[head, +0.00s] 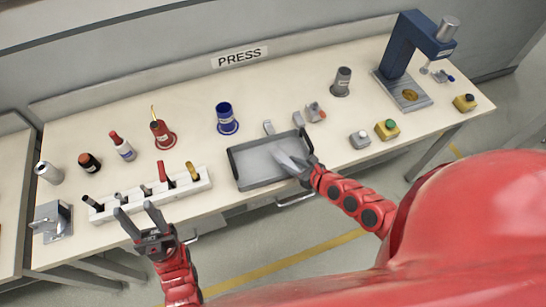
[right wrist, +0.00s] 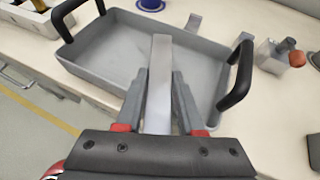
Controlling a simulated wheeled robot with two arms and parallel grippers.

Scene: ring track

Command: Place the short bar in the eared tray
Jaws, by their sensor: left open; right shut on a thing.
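The eared tray (head: 243,180) is a shallow grey tray with black handles at its two ends, on the middle of the bench. It also shows in the right wrist view (right wrist: 100,75). My right gripper (head: 286,160) is over the right part of the tray. In the right wrist view the gripper (right wrist: 159,85) is shut on the short bar (right wrist: 161,60), a flat light-grey piece pointing away over the tray. Whether the bar touches the tray floor I cannot tell. My left gripper (head: 135,212) is open and empty, in front of the white rack.
The white rack (head: 150,198) with several upright tools stands left of the tray. A blue cup (head: 227,118) and small grey pieces (head: 268,127) lie behind the tray. Button boxes (head: 386,130) and the blue press (head: 405,60) stand to the right.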

